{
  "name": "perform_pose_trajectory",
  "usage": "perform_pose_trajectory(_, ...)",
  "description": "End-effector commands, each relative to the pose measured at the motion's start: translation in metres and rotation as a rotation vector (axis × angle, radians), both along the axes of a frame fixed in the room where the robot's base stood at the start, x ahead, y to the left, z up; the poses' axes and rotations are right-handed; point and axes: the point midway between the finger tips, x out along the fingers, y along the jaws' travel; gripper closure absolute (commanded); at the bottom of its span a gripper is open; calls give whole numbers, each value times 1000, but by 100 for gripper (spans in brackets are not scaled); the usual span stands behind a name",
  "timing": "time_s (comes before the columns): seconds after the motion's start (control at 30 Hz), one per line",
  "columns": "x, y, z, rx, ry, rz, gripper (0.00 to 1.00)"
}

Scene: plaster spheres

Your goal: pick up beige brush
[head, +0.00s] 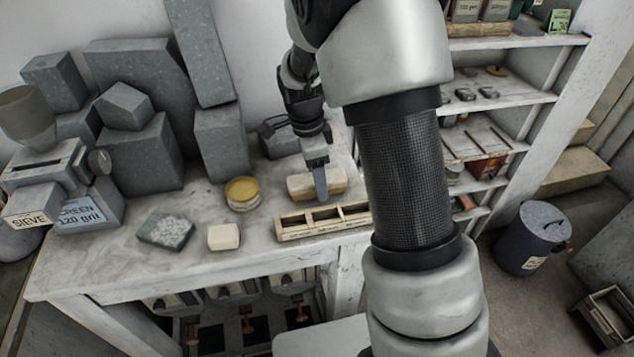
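A long beige block with rounded ends, which looks like the beige brush (299,184), lies on the worktop behind a divided wooden tray. My gripper (320,182) points down at it from above. One grey finger shows in front of the brush's near side, overlapping its middle. The other finger is hidden, so I cannot tell whether the gripper is open or shut on the brush. The brush appears to rest on the worktop, level.
The divided wooden tray (325,221) stands just in front. A yellow round tin (242,193), a cream block (223,237) and a grey slab (166,230) lie to the left. Stacked grey blocks (140,150) stand at the back left. Shelves (500,103) rise at the right.

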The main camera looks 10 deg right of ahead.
Motion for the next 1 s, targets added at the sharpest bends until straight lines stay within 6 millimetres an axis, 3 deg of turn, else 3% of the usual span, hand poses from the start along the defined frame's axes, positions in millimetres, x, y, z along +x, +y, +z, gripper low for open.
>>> perform_pose_trajectory(0.27, 0, -1, -4, 0, -1, 0, 39)
perform_pose_trajectory(0.5, 0, -1, -3, 0, -1, 0, 80)
perform_pose_trajectory(0.57, 0, -1, -3, 0, -1, 0, 86)
perform_pose_trajectory(0.83, 1, 0, 1, 0, -3, 0, 87)
perform_pose_trajectory(1.0, 2, 0, 28, 1, -8, 1, 87)
